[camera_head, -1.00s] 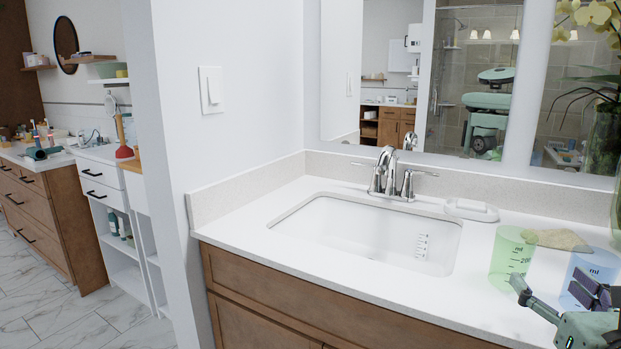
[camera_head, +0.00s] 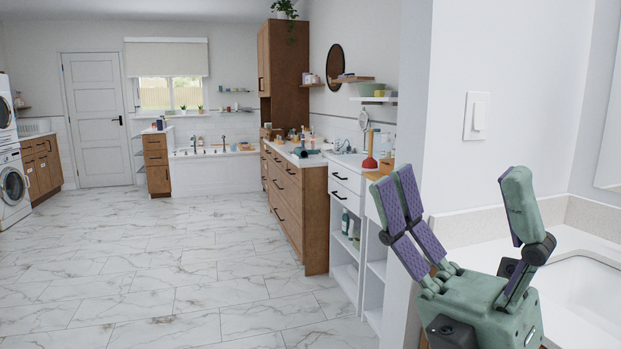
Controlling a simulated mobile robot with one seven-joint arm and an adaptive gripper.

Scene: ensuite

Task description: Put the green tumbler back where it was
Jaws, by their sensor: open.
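The green tumbler is not in view now. My gripper (camera_head: 458,198) is at the right, raised in front of the wall and the near counter's left end. Its fingers point up and stand wide apart, with nothing between them. The near counter (camera_head: 468,234) with a white sink (camera_head: 590,292) shows only in part at the right edge, and my gripper covers some of it.
A wall end with a light switch (camera_head: 477,116) stands beside my gripper. Left of it are a white shelf unit (camera_head: 346,206) and a long wooden vanity (camera_head: 298,199). The marble floor (camera_head: 180,265) is clear to the left. A bathtub (camera_head: 212,170) and a door (camera_head: 97,120) are at the back.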

